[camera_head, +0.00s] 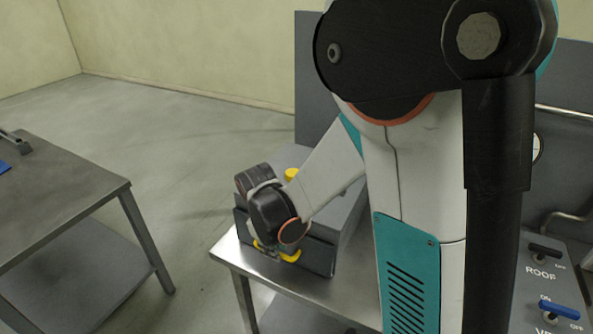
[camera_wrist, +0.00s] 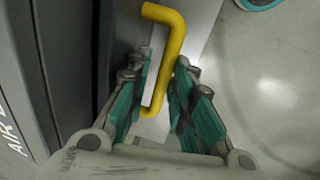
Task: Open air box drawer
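The air box (camera_head: 320,257) is a dark grey box on a metal table, and its front faces the camera. A yellow handle (camera_head: 290,257) shows low on that front, partly hidden by my gripper. In the wrist view, the yellow bent bar of the handle (camera_wrist: 172,50) runs between my two teal-padded fingers. My gripper (camera_wrist: 164,70) is partly open, with a finger on either side of the bar and a gap seen on the left side. Contact with the bar cannot be told for sure. The drawer's edges are not clear in either view.
A panel with ROOF and other switches (camera_head: 550,285) is at right. Another metal table (camera_head: 60,185) stands at left, with open floor between.

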